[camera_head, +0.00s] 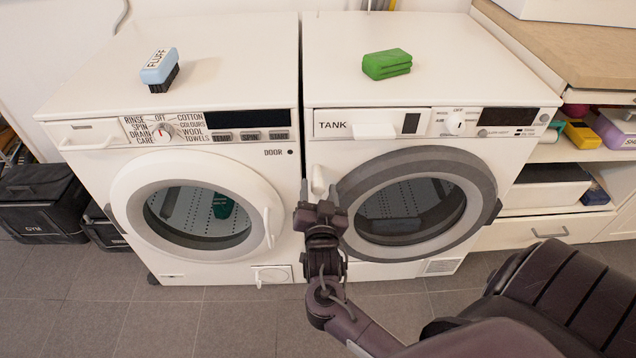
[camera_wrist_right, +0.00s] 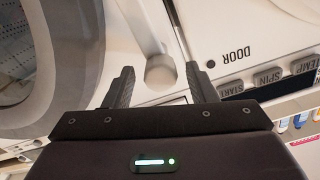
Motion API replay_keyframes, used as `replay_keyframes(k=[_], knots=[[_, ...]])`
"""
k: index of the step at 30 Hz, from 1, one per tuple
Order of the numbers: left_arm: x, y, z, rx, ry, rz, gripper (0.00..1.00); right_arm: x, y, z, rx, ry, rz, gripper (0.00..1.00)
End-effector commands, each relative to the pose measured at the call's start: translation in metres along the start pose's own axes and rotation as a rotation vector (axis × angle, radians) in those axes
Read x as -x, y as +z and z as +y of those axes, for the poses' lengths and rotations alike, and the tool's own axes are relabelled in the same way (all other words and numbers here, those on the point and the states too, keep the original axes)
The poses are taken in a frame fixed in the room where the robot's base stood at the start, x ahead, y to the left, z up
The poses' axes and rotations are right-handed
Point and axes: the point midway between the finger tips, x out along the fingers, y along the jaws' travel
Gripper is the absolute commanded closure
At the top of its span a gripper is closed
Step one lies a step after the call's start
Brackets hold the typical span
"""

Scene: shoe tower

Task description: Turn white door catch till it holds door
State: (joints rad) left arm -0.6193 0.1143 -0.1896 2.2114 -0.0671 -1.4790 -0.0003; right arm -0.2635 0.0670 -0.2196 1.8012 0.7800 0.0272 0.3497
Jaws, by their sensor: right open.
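The white door catch (camera_head: 318,182) is a small lever at the left edge of the right machine, beside its grey-ringed round door (camera_head: 474,163). It stands roughly upright in the head view, and its lower end is partly hidden by my gripper. My right gripper (camera_head: 319,196) is just at the catch, with its fingers apart. In the right wrist view the catch (camera_wrist_right: 160,71) shows between the two open fingers, with a gap on each side. The grey-ringed door looks closed; I cannot tell whether the catch overlaps its rim. My left gripper is out of view.
The left machine's round door (camera_head: 127,205) with its white handle (camera_head: 268,228) is close to the left of my gripper. A blue FLUFF brush (camera_head: 159,66) and a green block (camera_head: 386,64) lie on top. Shelves (camera_head: 545,195) stand at right.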

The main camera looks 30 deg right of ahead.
Motion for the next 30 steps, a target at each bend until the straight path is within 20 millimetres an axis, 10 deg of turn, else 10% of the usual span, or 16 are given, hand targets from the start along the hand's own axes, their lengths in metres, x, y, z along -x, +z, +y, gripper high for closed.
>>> replay_keyframes(k=[17, 30], knots=[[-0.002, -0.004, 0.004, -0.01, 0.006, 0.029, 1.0, -0.036, 0.001, 0.0, 0.001, 0.0, -0.003, 0.49], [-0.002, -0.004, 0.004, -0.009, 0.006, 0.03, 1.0, -0.036, 0.001, 0.0, 0.002, 0.0, -0.003, 1.0]])
